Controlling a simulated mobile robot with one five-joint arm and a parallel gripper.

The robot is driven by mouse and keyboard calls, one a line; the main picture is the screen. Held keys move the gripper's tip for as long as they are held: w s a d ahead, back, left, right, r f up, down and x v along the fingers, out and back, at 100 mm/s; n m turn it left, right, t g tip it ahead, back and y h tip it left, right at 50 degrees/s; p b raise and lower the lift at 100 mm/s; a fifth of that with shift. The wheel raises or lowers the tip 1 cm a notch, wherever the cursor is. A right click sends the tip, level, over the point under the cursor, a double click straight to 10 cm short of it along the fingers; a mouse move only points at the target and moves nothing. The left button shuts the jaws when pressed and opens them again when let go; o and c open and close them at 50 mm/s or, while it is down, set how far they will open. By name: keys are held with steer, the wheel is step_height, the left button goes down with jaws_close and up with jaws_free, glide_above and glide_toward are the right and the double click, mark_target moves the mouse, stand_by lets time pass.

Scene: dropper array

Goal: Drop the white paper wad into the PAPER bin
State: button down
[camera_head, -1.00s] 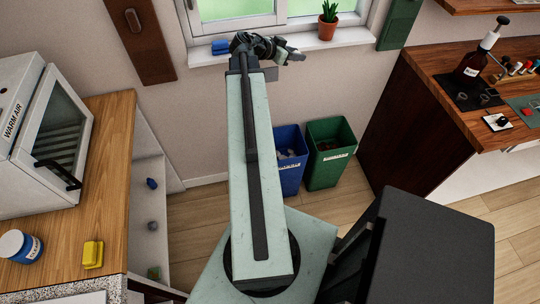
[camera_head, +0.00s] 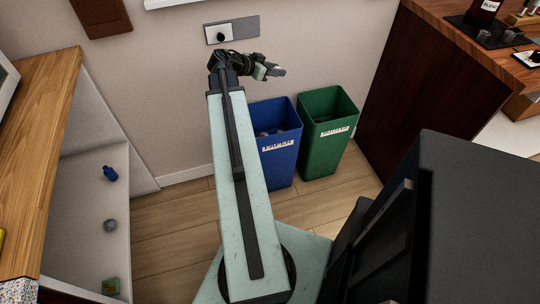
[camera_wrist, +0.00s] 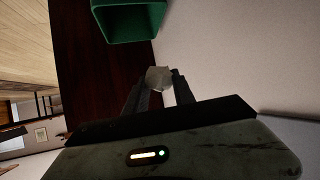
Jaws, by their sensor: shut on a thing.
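My gripper (camera_head: 272,71) is at the end of my raised arm, high in front of the wall. In the wrist view my gripper (camera_wrist: 158,90) is shut on the pale grey-white paper wad (camera_wrist: 159,78), held between the fingertips. In the head view the wad is too small to tell apart from the fingers. A blue bin (camera_head: 280,158) and a green bin (camera_head: 326,150) stand side by side on the floor, below and right of my gripper. Each has a white label that I cannot read. The green bin (camera_wrist: 133,24) also shows at the top of the wrist view.
A dark wooden cabinet (camera_head: 440,90) stands right of the bins. At left is a wooden counter (camera_head: 38,130) with a white shelf below, holding a blue bottle (camera_head: 110,173) and a grey lump (camera_head: 110,226). A wall plate (camera_head: 243,29) is just above my gripper.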

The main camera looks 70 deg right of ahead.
step_height(320, 180, down, 15)
steer(key=b, duration=1.1)
steer(key=shift+f+b, duration=0.15)
steer(key=shift+b, duration=0.25)
steer(key=shift+w, duration=0.1)
step_height(320, 180, down, 6)
steer(key=b, duration=0.6)
steer(key=c, duration=1)
jaws_free()
steer(key=shift+o, duration=0.2)
